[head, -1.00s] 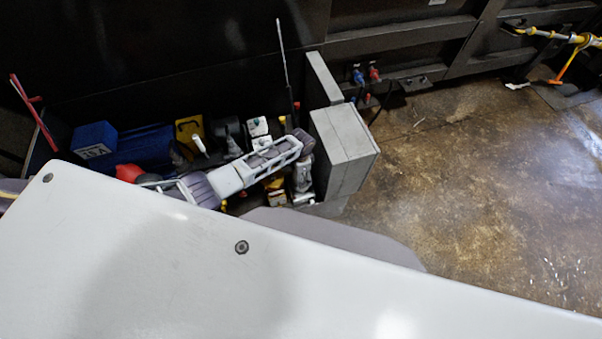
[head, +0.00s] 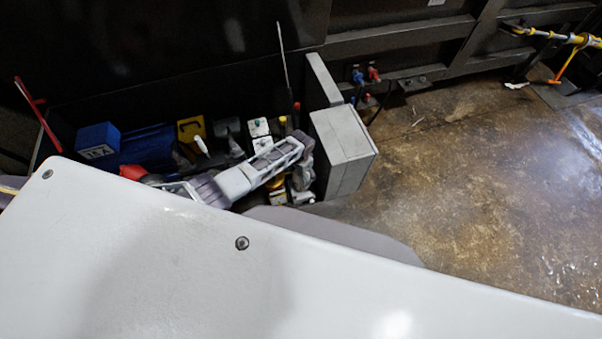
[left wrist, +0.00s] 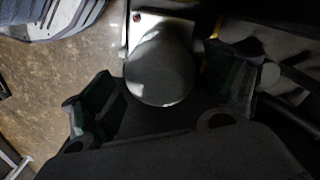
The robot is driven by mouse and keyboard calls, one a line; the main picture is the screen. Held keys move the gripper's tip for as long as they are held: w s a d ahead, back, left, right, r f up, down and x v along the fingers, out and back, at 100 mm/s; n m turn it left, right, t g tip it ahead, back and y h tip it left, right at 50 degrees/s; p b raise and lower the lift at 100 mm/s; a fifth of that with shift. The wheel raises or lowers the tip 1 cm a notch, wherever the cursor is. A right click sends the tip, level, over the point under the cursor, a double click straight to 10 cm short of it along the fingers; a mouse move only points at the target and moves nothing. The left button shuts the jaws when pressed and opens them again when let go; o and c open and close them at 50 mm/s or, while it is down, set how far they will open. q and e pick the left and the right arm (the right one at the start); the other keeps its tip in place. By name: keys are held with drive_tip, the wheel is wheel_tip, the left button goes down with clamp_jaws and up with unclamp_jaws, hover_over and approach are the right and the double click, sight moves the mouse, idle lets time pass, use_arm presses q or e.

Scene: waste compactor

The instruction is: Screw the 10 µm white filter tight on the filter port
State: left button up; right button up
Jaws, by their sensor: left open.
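A round, pale grey-white cylinder end (left wrist: 160,72) shows in the left wrist view, between the fingers of my left gripper (left wrist: 167,92). It looks like the white filter, but I read no 10 µm marking. The dark fingers are open, one on each side of it, with visible gaps. In the head view my left gripper (head: 301,178) points down beside the grey cabinet, small and partly hidden by my wrist. The filter port cannot be made out. My right gripper is not in view.
A grey cabinet (head: 343,150) stands right beside my left gripper. Left of it are a blue motor (head: 148,147), a blue box (head: 98,139), a yellow part (head: 190,129) and white boxes (head: 259,127). A thin rod (head: 283,65) rises behind.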

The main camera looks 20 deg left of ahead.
use_arm(q)
drive_tip(key=n+p, duration=0.1)
drive_tip(key=n, duration=0.3)
drive_tip(key=shift+p, duration=0.3)
drive_tip(key=shift+n, duration=0.6)
drive_tip(key=shift+n, duration=0.3)
drive_tip(key=shift+n+p, duration=0.7)
drive_tip(key=shift+n, duration=1.6)
drive_tip(key=c, duration=1.1)
drive_tip(key=shift+m, duration=0.4)
